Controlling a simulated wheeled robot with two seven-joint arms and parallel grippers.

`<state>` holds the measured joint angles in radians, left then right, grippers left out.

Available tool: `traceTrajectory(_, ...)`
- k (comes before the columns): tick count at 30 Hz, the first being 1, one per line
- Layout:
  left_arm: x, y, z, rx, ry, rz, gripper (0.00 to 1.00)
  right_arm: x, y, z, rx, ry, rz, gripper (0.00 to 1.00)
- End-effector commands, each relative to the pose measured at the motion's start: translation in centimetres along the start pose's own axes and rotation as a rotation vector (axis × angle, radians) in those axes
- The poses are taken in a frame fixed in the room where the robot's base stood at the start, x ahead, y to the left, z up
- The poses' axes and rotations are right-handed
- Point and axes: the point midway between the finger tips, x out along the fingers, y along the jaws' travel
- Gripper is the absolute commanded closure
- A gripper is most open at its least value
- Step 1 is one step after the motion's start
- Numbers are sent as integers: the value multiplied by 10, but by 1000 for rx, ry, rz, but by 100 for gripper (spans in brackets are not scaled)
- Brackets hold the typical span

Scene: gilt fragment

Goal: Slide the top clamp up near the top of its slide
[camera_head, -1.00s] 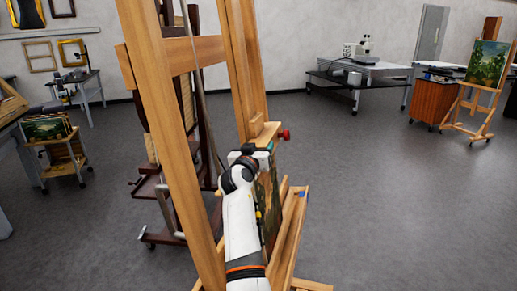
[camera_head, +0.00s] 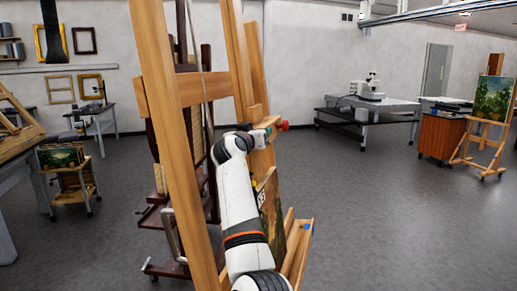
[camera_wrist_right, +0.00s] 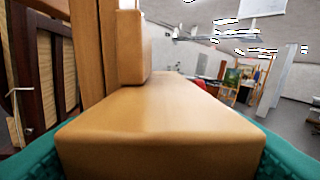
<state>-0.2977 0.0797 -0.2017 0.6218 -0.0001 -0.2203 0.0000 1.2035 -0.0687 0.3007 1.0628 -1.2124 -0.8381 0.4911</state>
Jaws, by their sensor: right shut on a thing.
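The top clamp (camera_head: 266,121) is a pale wooden block on the easel's upright slide, with a red knob (camera_head: 284,125) at its right. My right gripper (camera_head: 259,136) is at the clamp, mostly hidden behind my own wrist. In the right wrist view the clamp block (camera_wrist_right: 160,135) fills the space between the teal fingertips, and the gripper is shut on it. The clamp sits clearly above the top edge of the painting (camera_head: 271,208). The slide (camera_head: 240,60) continues well above the clamp. My left gripper is not in view.
The easel's wooden post (camera_head: 165,110) and crossbar (camera_head: 203,84) stand close on the left of my arm. The lower ledge (camera_head: 299,250) is below the painting. A dark easel (camera_head: 158,217) stands behind. The floor to the right is open.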

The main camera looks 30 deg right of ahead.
Motion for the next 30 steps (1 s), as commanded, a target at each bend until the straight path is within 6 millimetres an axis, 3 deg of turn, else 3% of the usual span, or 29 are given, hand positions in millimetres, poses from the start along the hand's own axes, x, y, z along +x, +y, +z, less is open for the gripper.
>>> traceTrajectory(1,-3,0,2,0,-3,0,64,0,-3,14,0,-16,-3,82)
traceTrajectory(3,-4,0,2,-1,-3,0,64,0,-3,17,0,-16,-3,82)
traceTrajectory(15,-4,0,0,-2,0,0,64,0,-3,20,1,-15,-3,82)
traceTrajectory(16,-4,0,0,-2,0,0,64,0,-3,20,1,-15,-3,38)
traceTrajectory(19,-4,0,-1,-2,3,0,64,0,-2,18,1,-13,-2,22)
traceTrajectory(30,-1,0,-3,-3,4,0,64,-4,0,13,2,-5,-1,20)
